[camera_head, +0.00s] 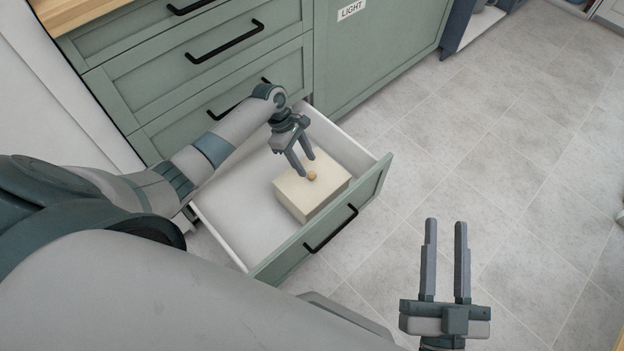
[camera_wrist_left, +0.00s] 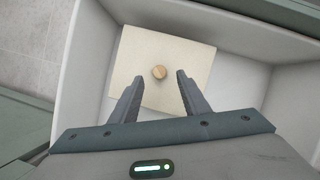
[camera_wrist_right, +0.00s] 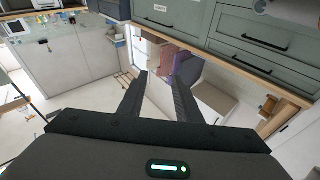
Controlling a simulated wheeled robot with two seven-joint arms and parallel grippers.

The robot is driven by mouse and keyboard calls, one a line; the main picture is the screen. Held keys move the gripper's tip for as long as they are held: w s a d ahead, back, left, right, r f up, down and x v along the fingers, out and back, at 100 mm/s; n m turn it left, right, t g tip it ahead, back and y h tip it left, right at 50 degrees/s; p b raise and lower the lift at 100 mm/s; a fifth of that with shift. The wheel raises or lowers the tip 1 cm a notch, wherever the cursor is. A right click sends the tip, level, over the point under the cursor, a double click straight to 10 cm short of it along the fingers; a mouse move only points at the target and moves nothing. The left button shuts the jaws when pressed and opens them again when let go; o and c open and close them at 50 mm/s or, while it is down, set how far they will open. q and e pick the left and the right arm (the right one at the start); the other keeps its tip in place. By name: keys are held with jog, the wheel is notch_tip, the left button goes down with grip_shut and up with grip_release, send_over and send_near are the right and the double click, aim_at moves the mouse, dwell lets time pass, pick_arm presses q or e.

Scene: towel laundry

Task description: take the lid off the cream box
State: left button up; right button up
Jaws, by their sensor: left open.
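The cream box (camera_head: 318,195) sits inside the open drawer, toward its right front corner, with its lid on. A small round wooden knob (camera_head: 312,175) stands on the lid. In the left wrist view the lid (camera_wrist_left: 190,50) is seen from above, with the knob (camera_wrist_left: 159,72) between and just beyond the fingertips. My left gripper (camera_head: 305,169) is open above the box, its fingers pointing down near the knob and holding nothing. My right gripper (camera_head: 445,222) is open and empty over the floor, right of the drawer. It also shows in the right wrist view (camera_wrist_right: 158,78).
The pulled-out drawer (camera_head: 363,188) has white walls and a green front with a black handle (camera_head: 330,229). Green cabinets (camera_head: 200,55) with black handles stand behind it. The drawer's left part is empty. Grey tiled floor (camera_head: 500,150) to the right is clear.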

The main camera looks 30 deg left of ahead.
aim_at(312, 174)
pick_arm(q)
jog(key=shift+d+f, duration=0.1)
jog(key=shift+f, duration=0.3)
jog(key=shift+b+x, duration=0.9)
jog(key=shift+x, duration=0.25)
jog(key=shift+b+x, duration=0.35)
jog(key=shift+x, duration=0.45)
jog(key=shift+f, duration=0.2)
pick_arm(e)
notch_tip(312, 174, up, 7)
jog(key=s+d+t+y, duration=0.1)
jog(key=s+t, duration=0.1)
jog(key=t, duration=0.2)
jog(key=shift+s+d+t, duration=0.15)
jog(key=shift+s+t, duration=0.1)
jog(key=shift+t, duration=0.15)
pick_arm(q)
grip_shut()
